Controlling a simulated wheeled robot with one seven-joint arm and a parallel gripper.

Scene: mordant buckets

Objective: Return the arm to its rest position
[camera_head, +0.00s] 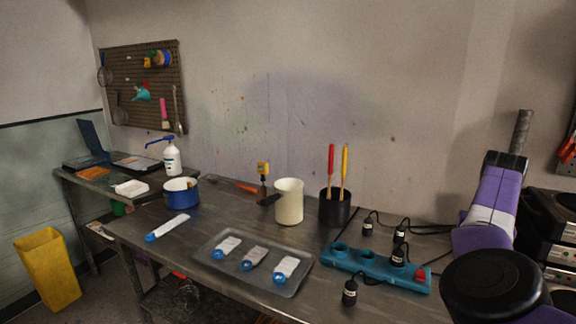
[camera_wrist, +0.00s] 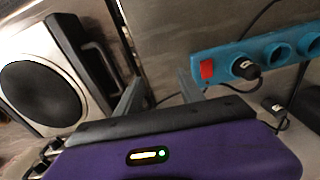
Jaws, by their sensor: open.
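My gripper (camera_wrist: 160,84) shows in the wrist view with its two grey fingers spread apart. Nothing is between them. They are over the table's metal surface, beside the red-switch end of a teal power strip (camera_wrist: 235,65). My purple and white arm (camera_head: 490,205) stands at the right side of the head view, folded upward near the right end of the table. The gripper's fingers cannot be made out in the head view.
The power strip (camera_head: 375,268) with black plugs lies on the table (camera_head: 165,245) near my arm. A tray (camera_head: 215,262), cream container (camera_head: 289,202), black pot (camera_head: 335,208) and blue pot (camera_head: 181,193) stand further left. Black equipment (camera_head: 548,230) is at far right.

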